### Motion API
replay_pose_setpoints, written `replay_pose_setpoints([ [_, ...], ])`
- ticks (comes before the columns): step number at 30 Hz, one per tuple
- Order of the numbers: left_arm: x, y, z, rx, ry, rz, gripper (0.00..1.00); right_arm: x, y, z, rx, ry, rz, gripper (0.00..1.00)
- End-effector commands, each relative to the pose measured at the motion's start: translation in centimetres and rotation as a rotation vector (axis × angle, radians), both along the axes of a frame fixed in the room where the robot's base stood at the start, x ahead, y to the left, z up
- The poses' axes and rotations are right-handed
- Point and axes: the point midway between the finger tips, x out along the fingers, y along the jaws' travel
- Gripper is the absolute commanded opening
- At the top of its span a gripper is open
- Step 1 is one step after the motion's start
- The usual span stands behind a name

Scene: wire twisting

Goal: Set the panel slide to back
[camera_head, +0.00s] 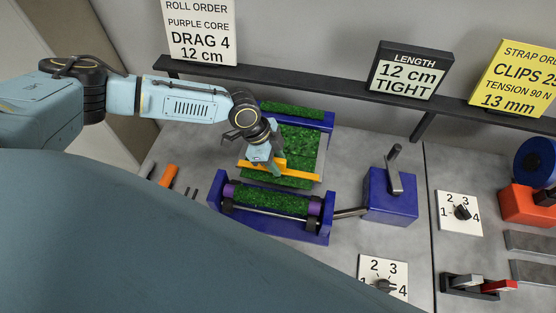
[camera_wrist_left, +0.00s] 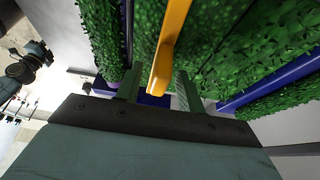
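A yellow-orange bar (camera_head: 296,173) lies crosswise over the green leafy panel (camera_head: 299,142) of the blue-framed machine; no part is labelled as the slide. My left gripper (camera_head: 272,166) points down at the bar's left part, between the panel and the front green roll (camera_head: 270,200). In the left wrist view the rounded end of the bar (camera_wrist_left: 158,78) shows between the two greenish fingers of my left gripper (camera_wrist_left: 159,92). The fingers stand apart, with gaps at both sides of the bar. Whether either finger touches it is hidden in the head view. My right gripper is not in view.
A blue box (camera_head: 390,196) with a grey lever stands to the right of the machine. A dark rail (camera_head: 300,84) with signs runs behind.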

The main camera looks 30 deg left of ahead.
Motion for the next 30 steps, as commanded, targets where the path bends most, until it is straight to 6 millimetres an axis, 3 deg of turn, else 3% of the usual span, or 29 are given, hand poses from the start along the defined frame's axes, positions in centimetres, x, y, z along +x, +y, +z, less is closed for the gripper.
replay_pose_setpoints([
  [12,0.09,-0.39,-0.94,-0.001,-0.002,-0.001,0.38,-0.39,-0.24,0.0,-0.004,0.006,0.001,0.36],
  [21,0.09,-0.37,-0.91,0.0,-0.001,-0.001,0.0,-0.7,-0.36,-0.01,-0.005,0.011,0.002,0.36],
  [30,0.37,-0.31,-0.98,0.0,-0.002,0.001,0.0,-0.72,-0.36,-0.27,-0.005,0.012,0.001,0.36],
])
